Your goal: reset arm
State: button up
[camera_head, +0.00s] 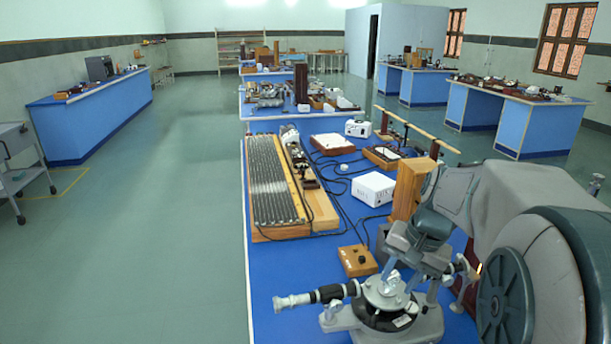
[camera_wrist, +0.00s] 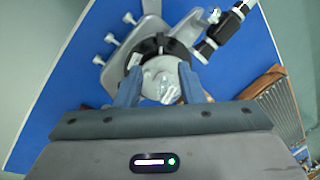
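A grey spectrometer stands on the blue bench at the lower right of the head view (camera_head: 395,315), its black-and-silver telescope pointing left. It also shows in the wrist view (camera_wrist: 155,25). My gripper (camera_wrist: 160,76) is open, its two fingers apart above the spectrometer's round centre table (camera_wrist: 155,66). A small clear, glassy piece (camera_wrist: 167,88) shows between the fingers, seemingly on that table; I see no finger closed on it.
Behind the spectrometer on the blue bench are a small wooden box (camera_head: 357,261), a white box (camera_head: 373,188), an upright wooden block (camera_head: 408,190), cables and a long wired board (camera_head: 270,185). The floor to the left (camera_head: 150,230) is clear.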

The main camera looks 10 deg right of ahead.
jog(key=s+a+f+n+t+h, duration=0.1)
jog(key=s+a+f+n+h, duration=0.1)
jog(key=s+a+n, duration=0.5)
jog(key=s+a, duration=0.3)
jog(key=s, duration=0.2)
jog(key=shift+s+f, duration=0.15)
jog(key=shift+f, duration=0.1)
